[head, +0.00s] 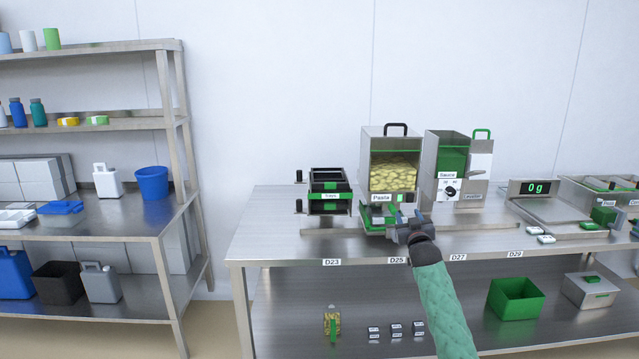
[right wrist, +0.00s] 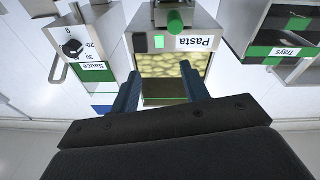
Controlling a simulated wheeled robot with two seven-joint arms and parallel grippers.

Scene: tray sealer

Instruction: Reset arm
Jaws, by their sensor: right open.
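My right gripper (head: 398,224) is in front of the pasta dispenser (head: 395,160) at the front part of the steel table (head: 275,240). A green tray (head: 376,214) sits below the dispenser, just left of the gripper; whether they touch I cannot tell. In the right wrist view, which is upside down, the two fingers (right wrist: 160,80) are apart with nothing seen between them. The pasta dispenser's window (right wrist: 172,66) shows behind them. My right arm comes up from the bottom in a green sleeve. My left gripper is not in view.
The sauce dispenser (head: 452,165) stands right of the pasta one, and the black tray holder (head: 330,180) left. A scale display (head: 535,188) stands farther right. A green bin (head: 515,298) is on the lower shelf. The table's front left is clear.

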